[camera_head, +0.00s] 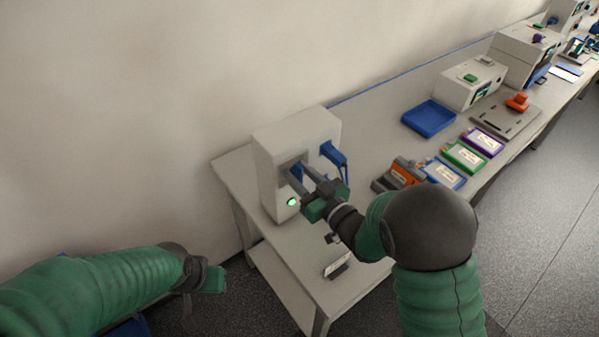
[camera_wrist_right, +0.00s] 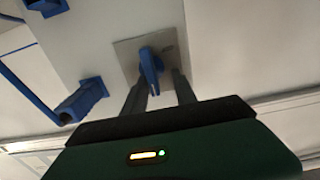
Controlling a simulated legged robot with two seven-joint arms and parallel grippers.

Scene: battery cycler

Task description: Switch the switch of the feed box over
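The feed box (camera_head: 295,135) is a white upright box at the table's near left end, with a lit green lamp (camera_head: 291,202) low on its front. Its switch is a blue lever (camera_wrist_right: 151,70) on a grey plate (camera_wrist_right: 172,46); in the head view the lever (camera_head: 297,171) is partly hidden by my gripper. My right gripper (camera_head: 298,173) is at the front of the box. In the wrist view its two fingers (camera_wrist_right: 160,83) stand apart around the lever, with a gap on the lever's right; contact is unclear. My left gripper (camera_head: 208,279) hangs low left, away from the box, its fingers unclear.
A blue plug with a cable (camera_head: 335,156) sticks out of the box's right side. A small sign (camera_head: 337,266) stands at the table's front. Coloured flat packs (camera_head: 463,156), a blue tray (camera_head: 429,118) and white devices (camera_head: 470,84) stand farther right along the table (camera_head: 375,125).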

